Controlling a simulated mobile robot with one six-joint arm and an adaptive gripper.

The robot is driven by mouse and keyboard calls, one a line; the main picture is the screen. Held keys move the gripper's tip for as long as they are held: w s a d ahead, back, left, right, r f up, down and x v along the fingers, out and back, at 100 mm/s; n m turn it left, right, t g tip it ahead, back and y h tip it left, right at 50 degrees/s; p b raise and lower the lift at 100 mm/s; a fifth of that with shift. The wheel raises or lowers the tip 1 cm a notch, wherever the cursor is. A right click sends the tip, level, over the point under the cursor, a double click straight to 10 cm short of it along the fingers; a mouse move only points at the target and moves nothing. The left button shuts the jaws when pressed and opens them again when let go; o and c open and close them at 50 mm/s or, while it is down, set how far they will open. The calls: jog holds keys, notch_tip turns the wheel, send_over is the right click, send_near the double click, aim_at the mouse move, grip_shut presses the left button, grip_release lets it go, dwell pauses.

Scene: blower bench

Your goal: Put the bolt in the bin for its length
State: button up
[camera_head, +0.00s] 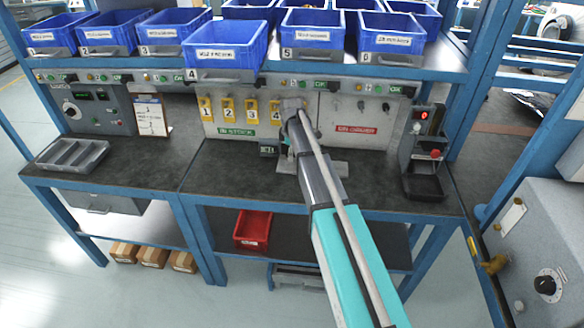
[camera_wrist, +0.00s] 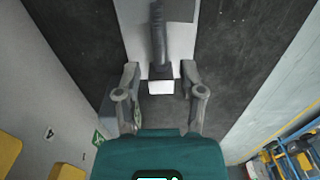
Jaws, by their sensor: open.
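In the head view my arm hides most of the gripper. I cannot make out a bolt in either view. Blue labelled bins stand on the upper shelf in the head view: bin 1 (camera_head: 50,36), bin 2 (camera_head: 107,34), bin 3 (camera_head: 167,32), bin 4 (camera_head: 225,54), bin 5 (camera_head: 308,38) and bin 6 (camera_head: 390,40). Bin 4 sticks out forward. Label texts are too small to read.
A control box with a red display (camera_head: 424,115) stands at the right. Yellow numbered tags (camera_head: 228,110) hang on the back panel. A red bin (camera_head: 252,229) sits below. The bench's left middle is clear.

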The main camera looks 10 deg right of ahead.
jog(key=shift+f+b, duration=1.05)
jog(key=shift+f, duration=0.3)
grip_shut()
notch_tip(320, 180, up, 7)
jog(key=p, duration=0.7)
